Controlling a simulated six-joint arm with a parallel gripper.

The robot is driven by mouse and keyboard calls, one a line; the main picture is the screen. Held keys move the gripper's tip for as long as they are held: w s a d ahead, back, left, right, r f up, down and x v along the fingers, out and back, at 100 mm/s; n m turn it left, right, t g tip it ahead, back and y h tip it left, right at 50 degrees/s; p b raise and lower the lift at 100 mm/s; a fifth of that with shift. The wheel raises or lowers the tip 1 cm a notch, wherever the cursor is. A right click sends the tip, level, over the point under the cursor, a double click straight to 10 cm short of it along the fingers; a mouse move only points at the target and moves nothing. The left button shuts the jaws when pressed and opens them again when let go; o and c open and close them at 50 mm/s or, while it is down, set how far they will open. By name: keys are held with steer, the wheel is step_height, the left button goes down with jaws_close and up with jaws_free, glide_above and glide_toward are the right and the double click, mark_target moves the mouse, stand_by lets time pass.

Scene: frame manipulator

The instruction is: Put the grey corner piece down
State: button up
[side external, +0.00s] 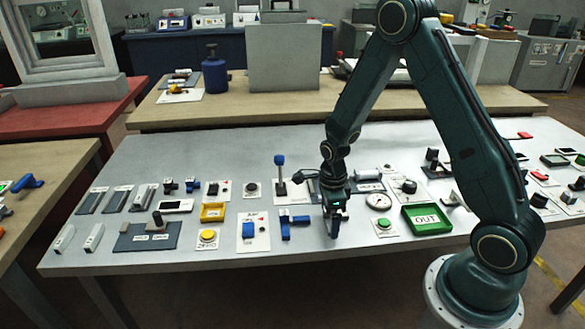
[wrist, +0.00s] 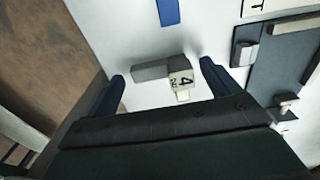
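The grey corner piece (wrist: 150,72) shows in the wrist view as an L-shaped block with a pale face marked "4". It lies on the pale tabletop between the two dark blue fingers of my gripper (wrist: 163,69). The fingers are spread, with a visible gap on each side of the piece, so they do not appear to touch it. In the side view my gripper (side external: 334,222) points down close to the tabletop near its front edge. I cannot make out the corner piece there.
The pale table (side external: 150,262) has a blue clamp (side external: 291,222) left of my gripper, and a green OUT tray (side external: 427,219), dial gauge (side external: 378,201) and green button (side external: 384,225) to the right. A yellow tray (side external: 213,212) stands further left. The front edge is close.

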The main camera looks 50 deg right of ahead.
steer(key=shift+r, duration=0.15)
step_height(320, 180, up, 12)
stand_by(0.9)
steer(key=shift+w, duration=0.1)
steer(key=shift+a, duration=0.1)
stand_by(0.3)
step_height(320, 180, up, 12)
steer(key=n+t, duration=0.3)
steer(key=n, duration=0.9)
glide_above(329, 222)
steer(key=s+a, duration=0.4)
steer(key=s, duration=0.2)
steer(key=s+a+r+n+t, duration=0.1)
steer(key=s+a+r+n, duration=0.1)
steer(key=s+n, duration=0.4)
steer(key=s+a+r+n+t, duration=0.1)
steer(key=s+r+n, duration=0.3)
steer(key=n, duration=0.5)
steer(key=shift+s+a+t, duration=0.4)
steer(key=shift+s+a, duration=0.1)
steer(key=shift+s, duration=0.45)
